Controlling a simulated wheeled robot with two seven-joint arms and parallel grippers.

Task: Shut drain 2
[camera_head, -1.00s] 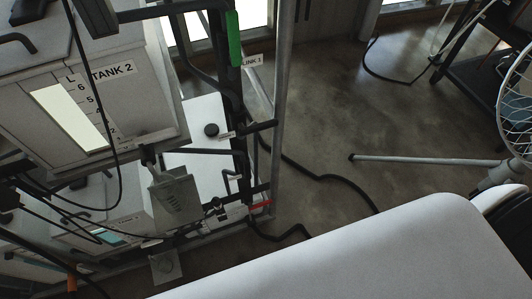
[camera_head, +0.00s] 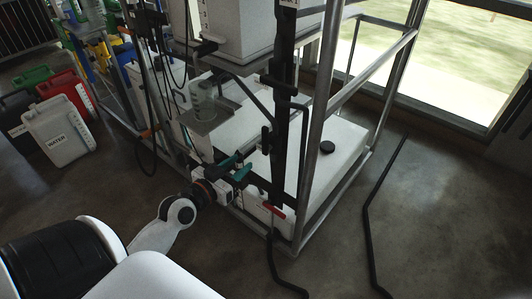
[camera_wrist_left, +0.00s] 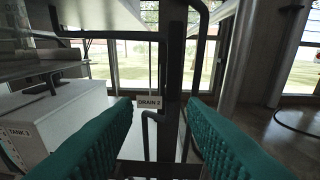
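A small white sign reading "DRAIN 2" (camera_wrist_left: 149,104) shows in the left wrist view, by a dark upright post (camera_wrist_left: 172,75). A thin bent dark bar (camera_wrist_left: 148,130) is just below the sign. My left gripper (camera_head: 240,167) has teal fingers, spread apart and pointing at the pipework under the tank (camera_head: 242,28). In the left wrist view the sign and bar show between its fingertips (camera_wrist_left: 158,105); I cannot tell how far beyond them they are. Nothing is gripped. A red handle (camera_head: 274,211) sits low near the post's foot. My right gripper is out of view.
A metal frame (camera_head: 312,130) surrounds the tanks, with a clear beaker (camera_head: 202,100) on a small shelf. A white lower tank (camera_head: 335,150) has a black cap. A white water canister (camera_head: 58,133) stands at left.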

